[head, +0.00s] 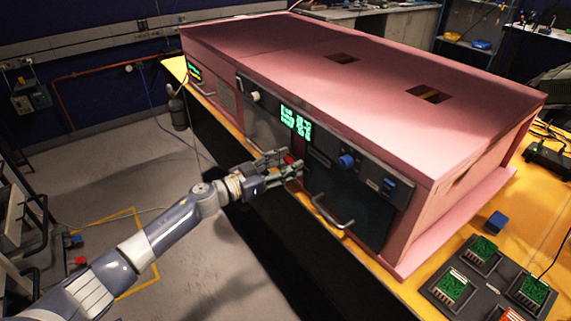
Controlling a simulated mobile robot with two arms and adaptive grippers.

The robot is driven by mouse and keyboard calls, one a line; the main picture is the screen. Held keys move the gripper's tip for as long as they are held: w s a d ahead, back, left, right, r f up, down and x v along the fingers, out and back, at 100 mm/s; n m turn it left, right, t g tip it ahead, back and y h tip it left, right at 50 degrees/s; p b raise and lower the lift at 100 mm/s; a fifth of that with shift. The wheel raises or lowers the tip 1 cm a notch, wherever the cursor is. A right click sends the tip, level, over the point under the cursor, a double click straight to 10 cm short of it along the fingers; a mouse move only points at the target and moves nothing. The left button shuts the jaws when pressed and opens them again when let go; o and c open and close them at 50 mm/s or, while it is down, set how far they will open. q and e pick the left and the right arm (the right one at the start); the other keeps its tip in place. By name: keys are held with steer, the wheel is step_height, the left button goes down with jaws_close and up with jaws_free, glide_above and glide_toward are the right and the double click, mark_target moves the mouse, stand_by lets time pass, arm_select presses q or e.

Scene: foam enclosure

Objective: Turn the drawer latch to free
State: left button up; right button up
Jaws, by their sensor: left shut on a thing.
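A pink foam enclosure (300,60) stands on the yellow table, with dark panels set in its front. The drawer front (350,195) is a dark panel with a pale bar handle (333,214). A small red part, which looks like the drawer latch (290,158), shows at the drawer's left edge. My left gripper (291,164) reaches in from the left and is shut on this latch. The fingers hide most of it, so I cannot tell how far it is turned. My right gripper is out of view.
A blue knob (347,160) sits above the drawer, and a green-lit display (296,122) is to its left. A dark tray (480,285) with green circuit boards and a blue block (495,222) are at the right. The floor at left is mostly open.

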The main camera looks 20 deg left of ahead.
arm_select(q)
steer(key=shift+r, duration=0.1)
steer(key=m, duration=0.8)
steer(key=shift+d+m, duration=0.1)
steer(key=shift+m, duration=0.2)
steer(key=shift+s+d+f+m+b, duration=0.1)
steer(key=shift+m+b, duration=0.75)
steer(key=shift+m, duration=1.4)
steer(key=shift+f+m+b, duration=0.1)
steer(key=shift+m+b, duration=0.75)
steer(key=shift+m, duration=1.4)
steer(key=shift+o, duration=0.2)
steer(key=o, duration=1)
steer(key=shift+o, duration=0.2)
steer(key=shift+d, duration=0.1)
